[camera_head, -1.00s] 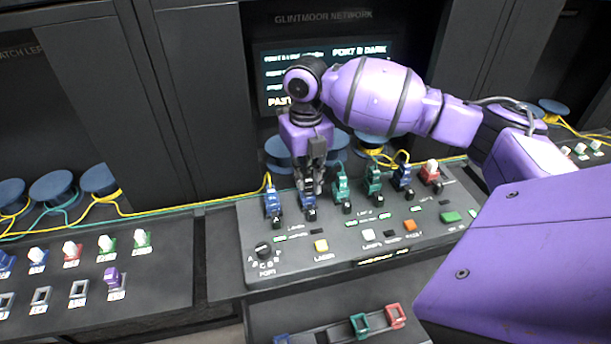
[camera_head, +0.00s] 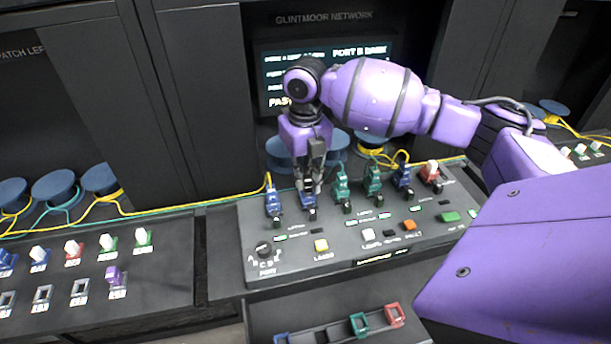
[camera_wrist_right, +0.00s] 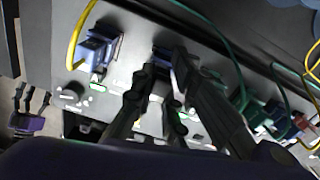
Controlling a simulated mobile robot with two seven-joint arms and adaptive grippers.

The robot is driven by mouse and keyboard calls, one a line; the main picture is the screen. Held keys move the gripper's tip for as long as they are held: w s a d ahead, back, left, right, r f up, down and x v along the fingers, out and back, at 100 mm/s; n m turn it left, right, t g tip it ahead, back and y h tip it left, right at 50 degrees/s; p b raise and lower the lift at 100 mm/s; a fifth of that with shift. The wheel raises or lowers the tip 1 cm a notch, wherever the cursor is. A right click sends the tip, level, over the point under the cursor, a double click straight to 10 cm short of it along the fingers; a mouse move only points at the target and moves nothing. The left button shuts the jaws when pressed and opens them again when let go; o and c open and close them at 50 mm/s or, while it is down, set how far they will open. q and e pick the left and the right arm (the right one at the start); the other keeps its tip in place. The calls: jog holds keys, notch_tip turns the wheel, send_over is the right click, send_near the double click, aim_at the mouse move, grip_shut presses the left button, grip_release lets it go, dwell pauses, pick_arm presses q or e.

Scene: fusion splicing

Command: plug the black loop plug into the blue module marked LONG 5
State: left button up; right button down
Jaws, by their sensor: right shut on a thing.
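My right gripper (camera_head: 309,188) points down at the blue module (camera_head: 308,204), second from the left in the back row of the console. It is shut on a small dark thing, apparently the black loop plug, which the fingers mostly hide. In the right wrist view the fingers (camera_wrist_right: 160,85) reach to the blue module (camera_wrist_right: 166,56). I cannot tell whether the plug is seated. The LONG 5 marking is not readable. My left gripper (camera_wrist_right: 31,98) seems to show small at the left of the wrist view, fingers apart and empty, away from the console.
Another blue module (camera_head: 273,201) with a yellow fibre stands just left. Green modules (camera_head: 341,185) stand just right, then a blue and a red one. A dial (camera_head: 263,250) and buttons lie in front. A screen (camera_head: 325,75) stands behind. A lower tray (camera_head: 270,318) has coloured holders.

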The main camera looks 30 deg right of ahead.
jog(key=shift+f, duration=0.55)
dwell(0.4)
jog(key=c, duration=1.7)
grip_release()
jog(key=shift+o, duration=0.2)
notch_tip(320, 180, up, 12)
